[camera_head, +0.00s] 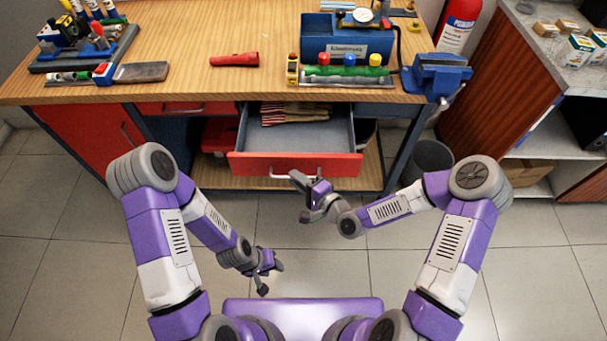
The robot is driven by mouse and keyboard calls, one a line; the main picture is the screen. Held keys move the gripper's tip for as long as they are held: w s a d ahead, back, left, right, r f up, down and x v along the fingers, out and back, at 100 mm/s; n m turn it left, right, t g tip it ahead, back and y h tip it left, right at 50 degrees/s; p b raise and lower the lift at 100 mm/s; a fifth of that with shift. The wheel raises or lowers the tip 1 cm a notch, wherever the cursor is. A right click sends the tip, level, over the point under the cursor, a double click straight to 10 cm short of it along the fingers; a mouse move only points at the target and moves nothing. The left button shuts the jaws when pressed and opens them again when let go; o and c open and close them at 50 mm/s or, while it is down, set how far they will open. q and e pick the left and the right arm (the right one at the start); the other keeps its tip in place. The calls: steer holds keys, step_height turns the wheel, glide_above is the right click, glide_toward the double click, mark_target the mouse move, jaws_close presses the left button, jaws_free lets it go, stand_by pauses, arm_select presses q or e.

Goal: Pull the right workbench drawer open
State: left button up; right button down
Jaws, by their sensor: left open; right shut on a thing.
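The right drawer (343,164) of the workbench (185,50) is pulled out, with its grey inside showing. Striped cloth gloves (291,113) lie at the back of it. My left gripper (272,276) is open and empty, low over the floor, in front of the bench and away from the drawer.
A left red drawer (170,107) is shut. A blue vise (437,75) sits at the bench's right corner, above a dark bin (430,158). A red flashlight (235,60) and a blue tester box (345,38) lie on top. The tiled floor in front is clear.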

steer(key=c, duration=1.2)
jaws_free()
steer(key=p+v, duration=0.1)
steer(key=v, duration=0.6)
steer(key=shift+s+d, duration=0.2)
steer(key=shift+s, duration=0.1)
steer(key=s+d+f+n+g+h+p, duration=0.1)
steer(key=s+d+f+n+g+h, duration=0.1)
steer(key=s+f, duration=0.3)
steer(key=s+d+f+n+g+h+p, duration=0.1)
steer(key=s+f+n+g+h, duration=0.2)
steer(key=s+f+g, duration=0.1)
steer(key=s+d+f+n+g+h, duration=0.2)
steer(key=s+f+n+g, duration=0.1)
steer(key=s+f+g, duration=0.2)
steer(key=shift+s+d+f+p, duration=0.15)
steer(key=shift+f+p, duration=0.05)
steer(key=shift+f, duration=0.25)
steer(key=shift+s+d+f+p, duration=0.2)
steer(key=shift+f, duration=0.25)
